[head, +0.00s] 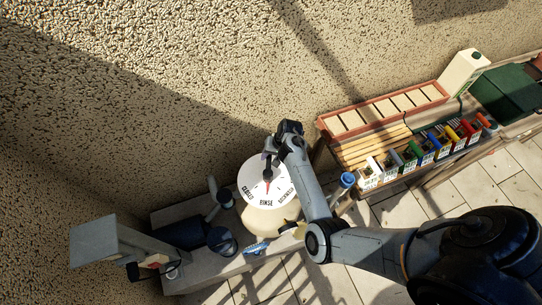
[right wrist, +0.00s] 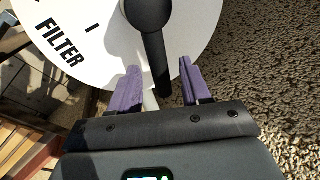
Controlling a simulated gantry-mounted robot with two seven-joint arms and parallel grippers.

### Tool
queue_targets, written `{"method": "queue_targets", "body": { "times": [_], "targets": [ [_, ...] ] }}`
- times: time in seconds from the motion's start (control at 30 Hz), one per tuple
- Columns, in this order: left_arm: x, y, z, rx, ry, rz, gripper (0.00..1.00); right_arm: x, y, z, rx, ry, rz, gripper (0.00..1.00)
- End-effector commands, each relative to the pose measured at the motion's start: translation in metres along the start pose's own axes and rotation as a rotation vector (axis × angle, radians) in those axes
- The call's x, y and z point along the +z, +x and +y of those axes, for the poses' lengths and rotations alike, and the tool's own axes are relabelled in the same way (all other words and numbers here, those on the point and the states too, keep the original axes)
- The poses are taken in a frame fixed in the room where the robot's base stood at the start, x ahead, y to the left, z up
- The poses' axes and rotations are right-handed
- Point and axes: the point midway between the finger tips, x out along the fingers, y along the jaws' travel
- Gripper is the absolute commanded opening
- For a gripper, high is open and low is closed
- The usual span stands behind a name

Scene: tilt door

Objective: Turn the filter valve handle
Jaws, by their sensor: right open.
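The filter valve has a round white dial (head: 252,197) with black lettering and a red pointer (head: 267,186), on top of a cream-coloured filter body (head: 270,220). In the right wrist view, the dial (right wrist: 95,30) shows the word FILTER at left, and the black handle (right wrist: 153,45) extends down from the hub. My right gripper (head: 270,157) is at the dial's far side in the head view. In the right wrist view, its two purple fingers (right wrist: 158,64) are open, one on either side of the handle's end, with gaps visible. My left gripper is not in view.
Grey and black pump parts (head: 221,241) stand left of the filter on a pale ledge. A wooden shelf (head: 375,150) at right holds coloured bottles (head: 428,154) and a tray of tiles (head: 390,108). A rough stucco wall (head: 130,100) rises behind.

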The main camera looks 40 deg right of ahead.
Motion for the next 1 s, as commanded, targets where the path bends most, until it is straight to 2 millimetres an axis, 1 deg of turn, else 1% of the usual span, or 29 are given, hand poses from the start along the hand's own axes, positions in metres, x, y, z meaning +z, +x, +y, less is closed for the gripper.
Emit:
{"method": "queue_targets", "body": {
  "times": [0.27,0.37,0.5,0.57,0.6,1.0],
  "targets": [
    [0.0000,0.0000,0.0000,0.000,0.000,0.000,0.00,-0.0003,0.0010,0.0000,0.000,0.000,0.001,0.47],
    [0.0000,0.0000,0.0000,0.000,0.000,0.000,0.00,-0.0003,0.0009,0.0000,0.000,0.000,0.001,0.34],
    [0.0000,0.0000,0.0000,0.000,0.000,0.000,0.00,-0.0002,0.0009,0.0000,0.000,0.000,0.001,0.12],
    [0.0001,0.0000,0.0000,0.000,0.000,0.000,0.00,-0.0002,0.0009,0.0000,0.000,0.000,0.001,0.03],
    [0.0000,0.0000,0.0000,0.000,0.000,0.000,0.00,-0.0002,0.0009,0.0000,0.000,0.000,0.001,0.00],
    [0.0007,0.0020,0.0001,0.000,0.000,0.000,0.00,-0.0026,0.0019,-0.0014,0.000,-0.011,-0.003,0.00]
  ]
}}
